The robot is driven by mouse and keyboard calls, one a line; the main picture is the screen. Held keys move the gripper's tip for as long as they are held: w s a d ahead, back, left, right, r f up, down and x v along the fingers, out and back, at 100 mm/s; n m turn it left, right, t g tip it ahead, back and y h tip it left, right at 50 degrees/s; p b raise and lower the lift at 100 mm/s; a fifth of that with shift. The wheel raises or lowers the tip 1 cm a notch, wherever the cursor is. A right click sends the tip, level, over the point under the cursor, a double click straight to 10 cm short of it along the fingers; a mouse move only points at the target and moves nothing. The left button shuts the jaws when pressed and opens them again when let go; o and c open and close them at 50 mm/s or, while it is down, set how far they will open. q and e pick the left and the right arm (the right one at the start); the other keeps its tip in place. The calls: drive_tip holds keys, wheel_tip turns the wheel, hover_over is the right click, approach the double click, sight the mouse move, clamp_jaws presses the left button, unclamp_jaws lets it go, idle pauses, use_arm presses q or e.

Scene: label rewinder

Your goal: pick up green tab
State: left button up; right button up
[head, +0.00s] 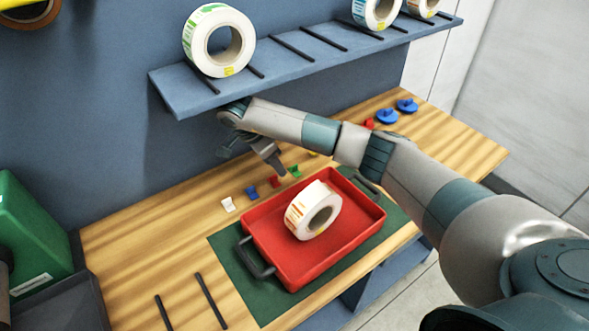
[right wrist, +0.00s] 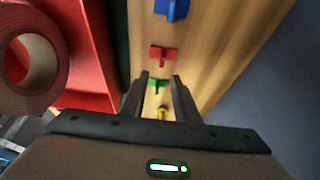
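The green tab (head: 295,171) is a small piece on the wooden table, in a row of coloured tabs behind the red tray. In the right wrist view the green tab (right wrist: 158,84) shows between and beyond the two finger tips. My right gripper (head: 279,170) points down just beside the green tab in the head view. In the right wrist view its fingers (right wrist: 160,78) are apart, with nothing held between them. Whether they are level with the tab I cannot tell. My left gripper is not in view.
Neighbouring tabs are red (head: 274,181), blue (head: 251,192), white (head: 228,204) and yellow (head: 313,154). The red tray (head: 353,232) with a label roll (head: 301,214) stands close in front. A blue shelf (head: 172,88) with rolls overhangs the row.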

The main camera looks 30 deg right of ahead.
sight(295, 166)
drive_tip(key=shift+w+d+r+p, duration=0.1)
drive_tip(key=shift+d+p, duration=0.25)
drive_tip(key=shift+d, duration=0.2)
drive_tip(key=d+p, duration=0.1)
drive_tip(key=d, duration=0.2)
drive_tip(key=shift+w+d+p, duration=0.2)
drive_tip(key=shift+d+p, duration=0.2)
drive_tip(key=p+x, duration=0.1)
drive_tip(key=x, duration=0.1)
drive_tip(key=shift+f+p, duration=0.35)
drive_tip(key=shift+w+d+f, duration=0.1)
drive_tip(key=shift+f, duration=0.15)
drive_tip(key=shift+c, duration=0.3)
clamp_jaws()
